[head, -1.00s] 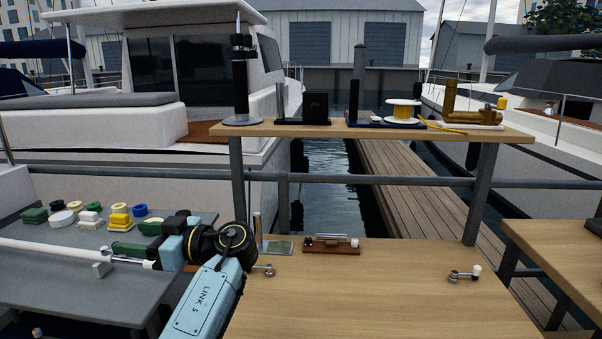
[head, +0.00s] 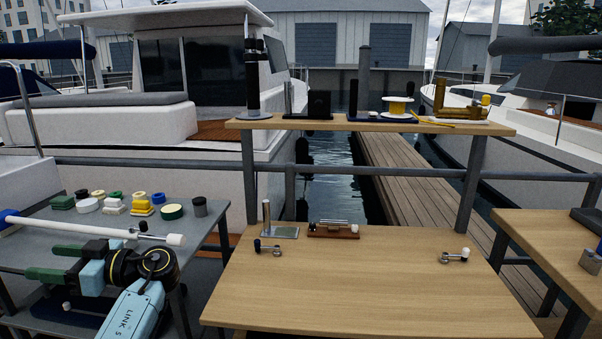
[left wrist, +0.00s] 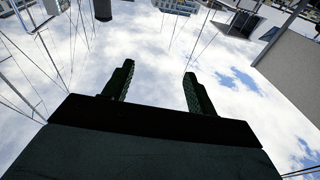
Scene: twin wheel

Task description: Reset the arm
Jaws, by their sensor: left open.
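My left arm comes in at the lower left of the head view. Its gripper (head: 62,262) has green fingers pointing left, over the grey table (head: 215,222). In the left wrist view the two dark green fingers (left wrist: 158,88) stand apart, with only sky and clouds between them. The gripper is open and empty. A white rod (head: 90,229) with a blue end lies just behind the fingers in the head view; I cannot tell whether they touch it. My right gripper is not in view.
Several coloured round and square pieces (head: 140,206) sit at the back of the grey table. The wooden table (head: 370,285) holds small metal fittings, a metal plate with a post (head: 280,232) and a brown block (head: 333,231). A shelf (head: 350,124) stands behind. The wooden table's middle is clear.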

